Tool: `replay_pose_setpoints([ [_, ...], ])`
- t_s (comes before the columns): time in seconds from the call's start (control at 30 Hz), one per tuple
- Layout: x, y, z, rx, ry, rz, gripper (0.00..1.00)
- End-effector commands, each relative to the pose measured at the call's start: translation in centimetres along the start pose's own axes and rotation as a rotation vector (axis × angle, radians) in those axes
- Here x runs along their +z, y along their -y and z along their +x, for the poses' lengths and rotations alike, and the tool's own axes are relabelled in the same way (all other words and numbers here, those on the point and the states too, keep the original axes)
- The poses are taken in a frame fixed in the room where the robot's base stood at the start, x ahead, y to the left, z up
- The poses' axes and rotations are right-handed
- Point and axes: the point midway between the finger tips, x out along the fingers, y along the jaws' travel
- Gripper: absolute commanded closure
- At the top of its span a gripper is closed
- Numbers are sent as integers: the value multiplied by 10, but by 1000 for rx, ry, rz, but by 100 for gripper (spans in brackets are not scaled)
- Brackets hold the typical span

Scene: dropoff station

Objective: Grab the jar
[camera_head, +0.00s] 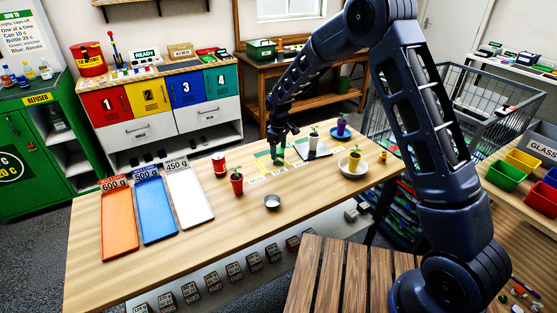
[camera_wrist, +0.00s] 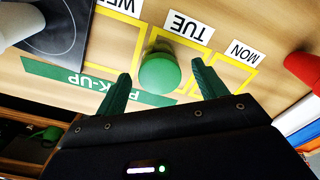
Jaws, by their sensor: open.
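A jar with a round green lid (camera_wrist: 160,72) stands in a yellow-outlined square beside the TUE label in the wrist view. It is seen from above, so its body is mostly hidden under the lid. In the head view its place is largely hidden by my gripper (camera_head: 277,146). In the wrist view my gripper (camera_wrist: 162,86) is open, with one green finger on each side of the lower edge of the lid. The lid lies between and slightly beyond the fingertips, with visible gaps to both. I cannot tell the height of the fingers over the table.
A red pot with a plant (camera_head: 236,181) and a red can (camera_head: 219,164) stand left of my gripper. A small grey bowl (camera_head: 272,201) is in front. Orange (camera_head: 119,222), blue and white trays lie left.

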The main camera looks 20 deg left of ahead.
Motion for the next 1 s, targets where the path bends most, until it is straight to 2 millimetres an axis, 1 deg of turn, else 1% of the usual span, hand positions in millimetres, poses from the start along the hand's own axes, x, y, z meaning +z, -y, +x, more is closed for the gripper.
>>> replay_pose_setpoints([
  [0.03, 0, 0, 8, -1, 3, 0, 29],
  [0.17, 0, -1, 22, 0, 2, 0, 29],
  [0.4, 0, -1, 25, 1, 1, 0, 29],
  [0.47, 0, -1, 25, 0, 1, 0, 39],
  [0.6, 0, -1, 24, 1, 0, 0, 66],
  [0.67, 0, -1, 24, 0, 1, 0, 78],
  [0.9, 0, -1, 24, 1, 0, 0, 78],
  [1.0, 0, -1, 20, 1, -1, 0, 78],
])
